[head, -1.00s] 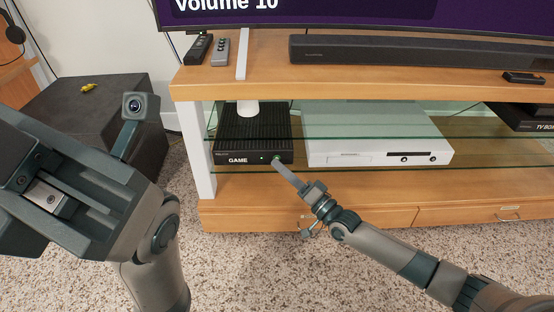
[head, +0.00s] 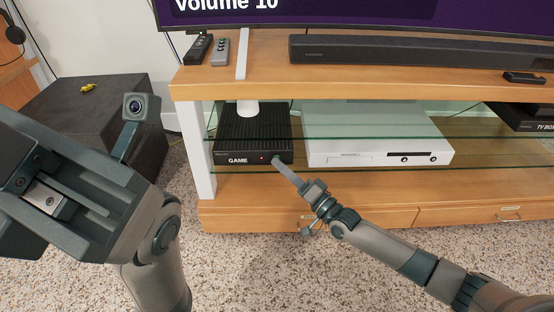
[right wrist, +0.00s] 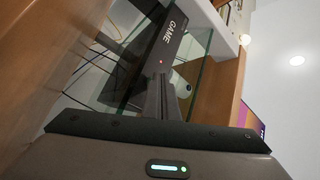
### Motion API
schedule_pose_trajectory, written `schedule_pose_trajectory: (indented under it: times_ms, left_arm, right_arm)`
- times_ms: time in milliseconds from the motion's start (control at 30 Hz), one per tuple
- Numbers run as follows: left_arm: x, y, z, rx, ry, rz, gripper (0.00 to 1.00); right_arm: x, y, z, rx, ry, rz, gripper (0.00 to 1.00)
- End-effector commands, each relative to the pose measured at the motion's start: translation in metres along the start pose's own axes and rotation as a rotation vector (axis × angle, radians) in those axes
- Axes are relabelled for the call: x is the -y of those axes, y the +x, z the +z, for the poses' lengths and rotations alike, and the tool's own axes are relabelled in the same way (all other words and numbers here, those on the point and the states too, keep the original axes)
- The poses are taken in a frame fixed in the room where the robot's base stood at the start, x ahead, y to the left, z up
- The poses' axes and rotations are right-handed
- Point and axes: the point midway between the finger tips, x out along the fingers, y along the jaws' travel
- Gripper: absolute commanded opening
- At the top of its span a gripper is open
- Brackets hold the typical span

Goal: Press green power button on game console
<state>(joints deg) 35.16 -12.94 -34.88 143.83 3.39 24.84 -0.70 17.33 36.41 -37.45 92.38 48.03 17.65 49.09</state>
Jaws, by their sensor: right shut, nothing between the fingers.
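The black game console (head: 253,137), marked GAME, sits on a glass shelf of the TV stand. It also shows in the right wrist view (right wrist: 155,48). A small red light (head: 262,158) glows on its front. My right gripper (head: 278,162) is shut and empty. Its fingertips are at the right part of the console's front, where they hide the power button; I cannot tell whether they touch it. The right wrist view also shows the shut fingers (right wrist: 160,84) at the console's front. My left gripper (head: 85,205) is large at the left, away from the console; its jaw state is unclear.
A white console (head: 370,135) stands right of the game console on the same shelf. Glass shelf edges and the white stand leg (head: 199,150) are close by. A soundbar (head: 410,52) and remotes (head: 219,51) lie on top. The carpet (head: 260,265) in front is clear.

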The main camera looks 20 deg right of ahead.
Motion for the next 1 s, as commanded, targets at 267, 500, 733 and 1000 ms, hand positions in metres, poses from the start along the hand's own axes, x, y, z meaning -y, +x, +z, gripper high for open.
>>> schedule_pose_trajectory:
  times_ms: [267,500,733,1000]
  left_arm:
    - [0.001,0.004,0.003,0.004,0.001,0.006,0.0]
    - [0.002,0.011,0.005,0.002,0.001,0.003,0.0]
    - [0.003,0.013,0.004,-0.005,-0.001,-0.007,0.0]
    - [0.003,0.015,0.007,-0.002,0.0,-0.001,0.0]
  right_arm:
    - [0.003,-0.002,0.001,0.0,0.0,0.0,0.0]
    - [0.008,-0.008,0.005,0.0,0.0,0.0,0.0]
    - [0.007,-0.009,0.006,0.0,-0.001,-0.001,0.0]
    - [0.01,-0.011,0.008,0.0,0.0,0.0,0.0]
